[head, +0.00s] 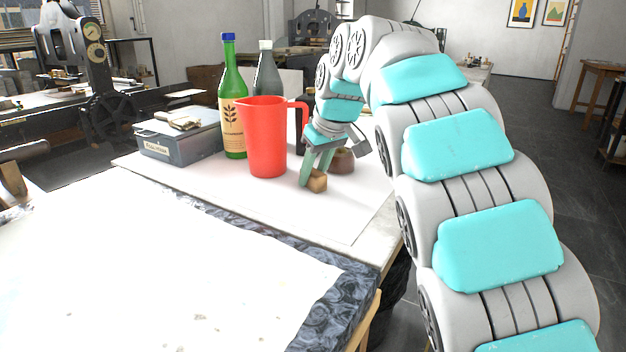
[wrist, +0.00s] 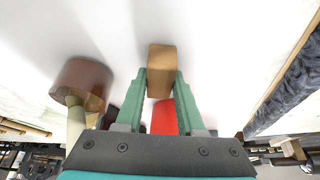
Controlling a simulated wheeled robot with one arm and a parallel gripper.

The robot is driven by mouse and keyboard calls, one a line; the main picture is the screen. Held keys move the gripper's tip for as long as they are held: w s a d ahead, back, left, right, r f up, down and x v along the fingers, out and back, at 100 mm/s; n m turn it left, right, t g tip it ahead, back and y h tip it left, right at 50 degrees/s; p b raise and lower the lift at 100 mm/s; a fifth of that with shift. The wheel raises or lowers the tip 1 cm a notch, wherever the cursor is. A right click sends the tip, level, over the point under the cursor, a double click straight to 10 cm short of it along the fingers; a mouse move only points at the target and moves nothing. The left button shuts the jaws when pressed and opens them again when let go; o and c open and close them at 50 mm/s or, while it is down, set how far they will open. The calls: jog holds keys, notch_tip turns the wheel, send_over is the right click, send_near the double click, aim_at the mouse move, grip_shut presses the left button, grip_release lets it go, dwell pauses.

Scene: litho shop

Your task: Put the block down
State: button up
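The wooden block (head: 317,181) is a small tan cuboid at the white-topped table, in front of the red jug's right side. In the wrist view the block (wrist: 161,68) sits between the tips of my green fingers, with a finger against each side. My gripper (head: 313,176) points down and is shut on the block; it also shows in the wrist view (wrist: 161,84). The block is at or very near the white surface (head: 230,195); I cannot tell whether it touches. The finger hides part of the block in the head view.
A red jug (head: 268,140), a green bottle (head: 233,110) and a grey bottle (head: 267,75) stand behind to the left. A brown mallet (wrist: 85,82) is close beside my gripper. A grey box (head: 180,143) is at the left. The white surface in front is clear.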

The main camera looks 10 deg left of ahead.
grip_shut()
jog(key=shift+r, duration=0.2)
